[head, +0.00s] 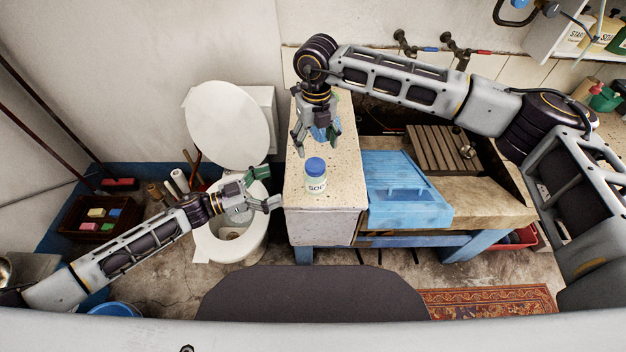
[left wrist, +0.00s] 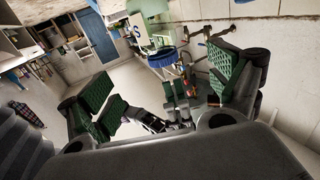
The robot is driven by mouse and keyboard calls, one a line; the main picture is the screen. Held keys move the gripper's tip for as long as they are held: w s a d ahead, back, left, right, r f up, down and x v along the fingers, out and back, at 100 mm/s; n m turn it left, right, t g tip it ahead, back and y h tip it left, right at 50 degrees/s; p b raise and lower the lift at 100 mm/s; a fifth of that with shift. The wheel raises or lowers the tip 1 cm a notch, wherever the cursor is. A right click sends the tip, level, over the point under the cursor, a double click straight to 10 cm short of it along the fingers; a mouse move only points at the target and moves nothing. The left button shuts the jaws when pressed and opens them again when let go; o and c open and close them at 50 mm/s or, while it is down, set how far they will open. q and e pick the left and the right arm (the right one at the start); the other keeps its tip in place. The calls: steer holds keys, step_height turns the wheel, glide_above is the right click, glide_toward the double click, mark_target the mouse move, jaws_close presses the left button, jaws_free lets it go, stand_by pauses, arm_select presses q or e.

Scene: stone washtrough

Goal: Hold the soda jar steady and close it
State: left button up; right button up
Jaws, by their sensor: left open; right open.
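The soda jar (head: 316,185) stands upright near the front of the pale stone ledge, a white jar with dark lettering. A blue lid (head: 315,166) sits on its top; I cannot tell how tightly. My right gripper (head: 316,141) is open, pointing down above the ledge, behind the jar in the head view. Something blue shows between its fingers, partly hidden.
A toilet with raised lid (head: 227,122) stands left of the ledge. A blue washboard (head: 405,185) leans over the trough on the right, with a slatted wooden rack (head: 440,150) behind it. Taps (head: 455,48) are on the back wall.

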mark_target(315, 171)
arm_select(q)
steer(key=shift+d, duration=0.15)
steer(key=shift+x, duration=6.8)
steer(key=shift+w, duration=0.1)
steer(key=shift+c, duration=0.2)
